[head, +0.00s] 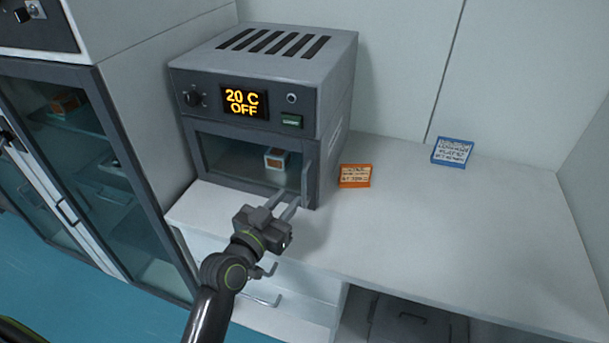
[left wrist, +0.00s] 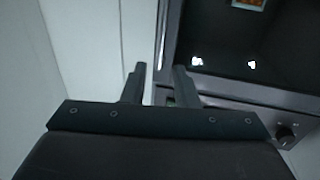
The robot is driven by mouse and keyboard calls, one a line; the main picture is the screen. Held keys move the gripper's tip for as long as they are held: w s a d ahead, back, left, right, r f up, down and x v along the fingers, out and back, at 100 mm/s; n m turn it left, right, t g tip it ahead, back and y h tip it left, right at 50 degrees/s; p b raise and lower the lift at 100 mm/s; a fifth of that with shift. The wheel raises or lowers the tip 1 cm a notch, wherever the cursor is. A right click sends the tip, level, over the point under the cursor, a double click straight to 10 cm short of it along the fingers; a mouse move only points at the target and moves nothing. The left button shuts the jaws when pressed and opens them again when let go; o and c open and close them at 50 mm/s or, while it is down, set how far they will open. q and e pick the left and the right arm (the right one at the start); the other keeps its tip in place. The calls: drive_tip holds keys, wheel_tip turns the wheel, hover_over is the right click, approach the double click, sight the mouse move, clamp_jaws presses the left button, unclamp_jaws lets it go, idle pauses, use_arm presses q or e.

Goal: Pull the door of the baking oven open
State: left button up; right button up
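The baking oven (head: 262,62) is a grey box on the white counter, its display reading 20 C OFF. Its glass door (head: 235,158) is closed, with a vertical bar handle (head: 306,182) at the right edge. My left gripper (head: 291,203) is in front of the door's lower right, close to the handle. In the left wrist view its two fingers (left wrist: 158,76) are apart, and an upright strip that looks like the handle (left wrist: 161,40) lines up with the gap between them. I cannot tell whether they touch it. My right gripper is in neither view.
A small white and orange box (head: 276,159) is inside the oven. An orange card (head: 355,176) and a blue card (head: 452,152) are on the counter to the right, which is otherwise clear. A glass-fronted cabinet (head: 100,150) stands at left. Drawers are below the counter.

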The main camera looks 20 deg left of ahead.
sight(303, 182)
use_arm(q)
drive_tip(key=p+x, duration=0.1)
drive_tip(key=x, duration=0.6)
drive_tip(key=shift+w+d+p, duration=0.1)
drive_tip(key=shift+w+p, duration=0.25)
drive_tip(key=shift+w, duration=0.25)
clamp_jaws()
